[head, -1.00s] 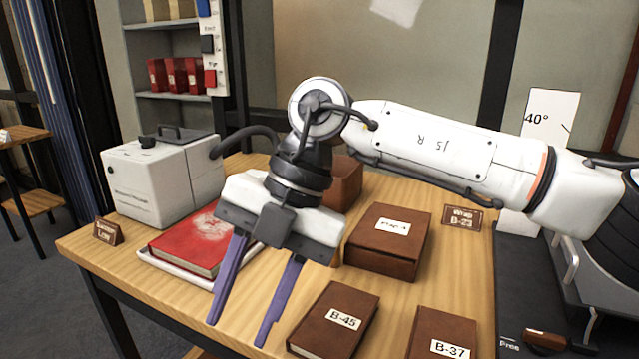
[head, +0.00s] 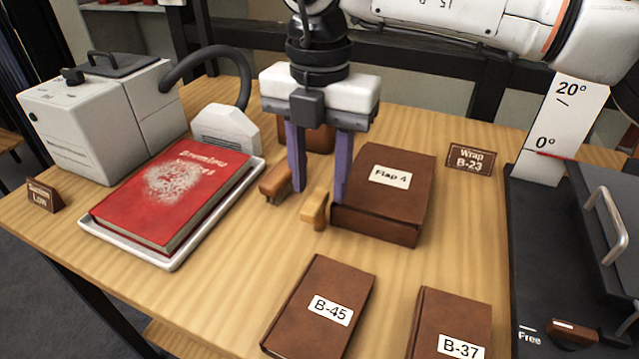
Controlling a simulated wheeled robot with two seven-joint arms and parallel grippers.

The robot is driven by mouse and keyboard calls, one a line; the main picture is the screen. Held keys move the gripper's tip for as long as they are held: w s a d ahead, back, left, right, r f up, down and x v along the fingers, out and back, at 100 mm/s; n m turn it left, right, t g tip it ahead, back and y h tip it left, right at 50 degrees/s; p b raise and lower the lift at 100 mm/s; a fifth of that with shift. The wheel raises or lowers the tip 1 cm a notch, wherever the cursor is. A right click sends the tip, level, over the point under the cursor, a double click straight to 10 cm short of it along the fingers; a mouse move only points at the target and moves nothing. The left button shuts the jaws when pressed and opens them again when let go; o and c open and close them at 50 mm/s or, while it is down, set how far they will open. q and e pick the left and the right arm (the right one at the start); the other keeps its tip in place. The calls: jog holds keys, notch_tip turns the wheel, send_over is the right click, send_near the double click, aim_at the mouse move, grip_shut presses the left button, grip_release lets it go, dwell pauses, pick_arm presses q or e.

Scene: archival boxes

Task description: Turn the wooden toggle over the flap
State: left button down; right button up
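A brown box labelled "Flap 4" (head: 420,185) lies on the table right of centre in the head view. A small light wooden piece (head: 315,208), which looks like the toggle, is at its left front side. My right gripper (head: 318,197) points down there, its two purple fingers apart. One finger is in front of the box's left edge, the other is left of the wooden piece. The fingertips are close to the piece; I cannot tell whether they touch it. My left gripper is not in view.
A brown wooden-handled item (head: 276,182) lies left of the fingers. A red book (head: 175,190) rests on a white tray (head: 172,262). Books B-45 (head: 320,305) and B-37 (head: 450,325) lie in front. A black press (head: 560,250) stands right, a white machine (head: 105,115) left.

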jog(key=shift+f, duration=0.7)
jog(key=shift+w, duration=0.1)
grip_shut()
